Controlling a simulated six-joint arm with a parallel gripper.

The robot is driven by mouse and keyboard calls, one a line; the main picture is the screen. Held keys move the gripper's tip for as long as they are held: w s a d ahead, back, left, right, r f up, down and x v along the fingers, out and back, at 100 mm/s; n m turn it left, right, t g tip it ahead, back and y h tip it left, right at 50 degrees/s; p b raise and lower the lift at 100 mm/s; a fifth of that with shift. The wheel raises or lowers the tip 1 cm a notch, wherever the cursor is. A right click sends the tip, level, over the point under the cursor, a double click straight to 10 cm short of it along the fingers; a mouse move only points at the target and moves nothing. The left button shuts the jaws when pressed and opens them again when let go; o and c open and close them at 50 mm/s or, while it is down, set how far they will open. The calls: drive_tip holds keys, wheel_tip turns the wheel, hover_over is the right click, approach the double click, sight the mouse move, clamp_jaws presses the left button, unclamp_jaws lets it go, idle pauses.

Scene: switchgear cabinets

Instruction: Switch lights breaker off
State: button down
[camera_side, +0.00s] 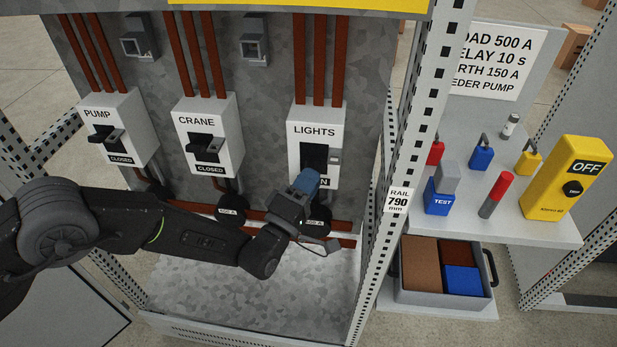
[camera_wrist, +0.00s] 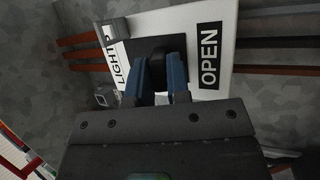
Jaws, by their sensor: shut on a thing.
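The LIGHTS breaker (camera_side: 333,125) is a pale box on the right of the panel, with a black recess at its front. Its lower label is mostly hidden by my gripper in the side view, but in the wrist view the label (camera_wrist: 209,62) reads OPEN. My gripper (camera_side: 306,180) is at the lower front of this breaker. In the wrist view my blue fingers (camera_wrist: 167,75) are shut on the black breaker handle (camera_wrist: 172,46). The handle is largely hidden by the fingers in the side view.
The CRANE breaker (camera_side: 228,130) and PUMP breaker (camera_side: 128,112) stand to the left, both labelled CLOSED. A perforated cabinet post (camera_side: 408,140) rises close to the right. Beyond it a shelf (camera_side: 535,230) holds padlocks, a TEST device (camera_side: 437,203) and a yellow OFF box (camera_side: 567,195).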

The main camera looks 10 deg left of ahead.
drive_tip(key=shift+w+f+m+h, duration=0.1)
drive_tip(key=shift+f+m+h, duration=0.2)
drive_tip(key=shift+h, duration=0.1)
drive_tip(key=c, duration=1.4)
unclamp_jaws()
drive_tip(key=shift+o, duration=0.2)
drive_tip(key=shift+r, duration=0.1)
drive_tip(key=v, duration=1.4)
drive_tip(key=shift+d+f, duration=0.2)
drive_tip(key=shift+f, duration=0.05)
drive_tip(key=shift+w, duration=0.1)
